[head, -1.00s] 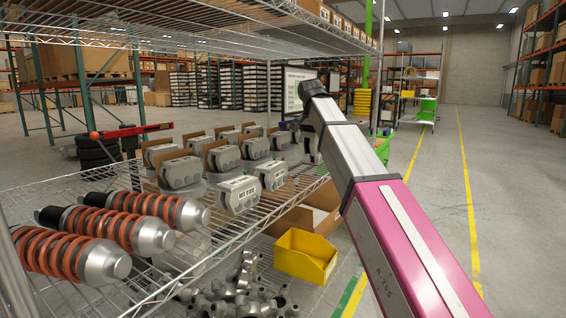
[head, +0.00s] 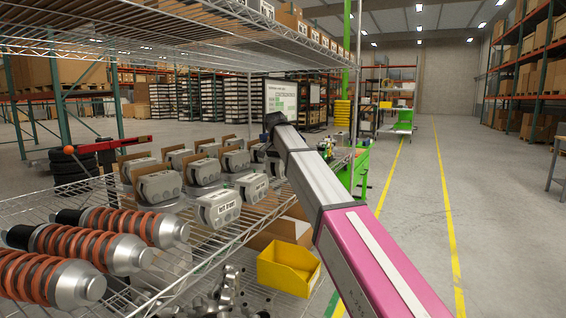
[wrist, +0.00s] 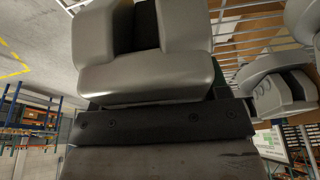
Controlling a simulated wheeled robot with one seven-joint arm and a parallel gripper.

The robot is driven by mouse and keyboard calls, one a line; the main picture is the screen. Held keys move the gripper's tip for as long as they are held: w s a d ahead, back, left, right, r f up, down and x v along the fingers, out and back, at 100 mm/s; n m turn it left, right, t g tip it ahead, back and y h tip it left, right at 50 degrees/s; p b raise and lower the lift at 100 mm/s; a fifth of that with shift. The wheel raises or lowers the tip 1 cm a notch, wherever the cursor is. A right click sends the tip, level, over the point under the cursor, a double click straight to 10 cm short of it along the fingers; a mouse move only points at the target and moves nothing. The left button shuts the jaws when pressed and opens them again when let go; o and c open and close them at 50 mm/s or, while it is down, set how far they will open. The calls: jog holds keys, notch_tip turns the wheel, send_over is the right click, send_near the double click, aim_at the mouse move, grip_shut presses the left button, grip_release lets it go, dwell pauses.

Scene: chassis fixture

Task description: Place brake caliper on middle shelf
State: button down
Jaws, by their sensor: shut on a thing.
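My gripper (wrist: 165,122) is shut on a grey brake caliper (wrist: 145,78), which fills the upper middle of the wrist view above the dark jaw plate. In the head view the gripper is mostly hidden behind my arm's end. The middle shelf (head: 232,243) is a wire shelf on the left. Several similar grey calipers (head: 218,208) stand on it in rows, some with brown cardboard behind them. My arm's end is at the right side of these rows. I cannot tell whether the held caliper touches the shelf. Other calipers (wrist: 282,90) show at the right of the wrist view.
Several orange coil-spring dampers (head: 122,222) lie at the shelf's near left. An upper wire shelf (head: 190,22) hangs above. A yellow bin (head: 290,268), a cardboard box and metal parts sit on the level below. The aisle floor (head: 415,215) on the right is clear.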

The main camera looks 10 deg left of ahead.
aim_at(281, 172)
jog(key=shift+f, duration=1.85)
jog(key=shift+f, duration=0.1)
jog(key=shift+c, duration=0.7)
grip_release()
jog(key=v, duration=1.2)
jog(key=shift+s, duration=0.1)
